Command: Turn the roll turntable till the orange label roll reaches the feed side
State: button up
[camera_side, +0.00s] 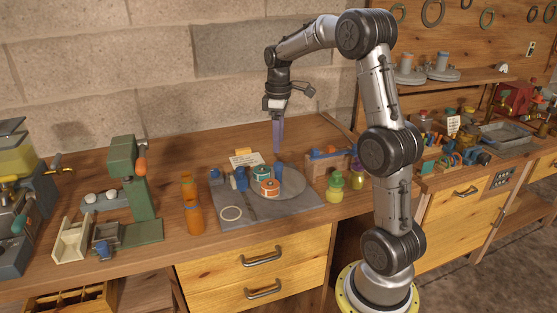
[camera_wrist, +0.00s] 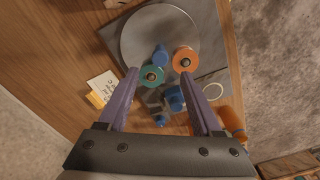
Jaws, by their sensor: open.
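The roll turntable is a round grey disc (camera_side: 293,184) on a grey board, and it also shows in the wrist view (camera_wrist: 150,25). An orange label roll (camera_side: 270,188) sits at its near-left edge, and shows in the wrist view (camera_wrist: 185,60). A green label roll (camera_side: 261,172) sits beside it, and shows in the wrist view (camera_wrist: 151,75). A blue upright peg (camera_side: 278,169) stands on the disc, and in the wrist view it lies between the rolls (camera_wrist: 160,54). My gripper (camera_side: 277,152) is open and empty above the turntable, its purple fingers (camera_wrist: 160,73) pointing down.
Blue parts (camera_side: 240,179) stand left of the disc, and a pale ring (camera_side: 231,213) lies on the board's front. Orange bottles (camera_side: 193,212) stand further left. Yellow-green jars (camera_side: 334,187) and a wooden box (camera_side: 322,170) stand to the right. A white card (camera_side: 245,158) lies behind.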

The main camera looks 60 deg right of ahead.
aim_at(278, 164)
notch_tip(278, 164, down, 7)
jog(key=shift+f, duration=0.15)
jog(key=shift+c, duration=0.2)
grip_shut()
dwell(0.3)
dwell(1.1)
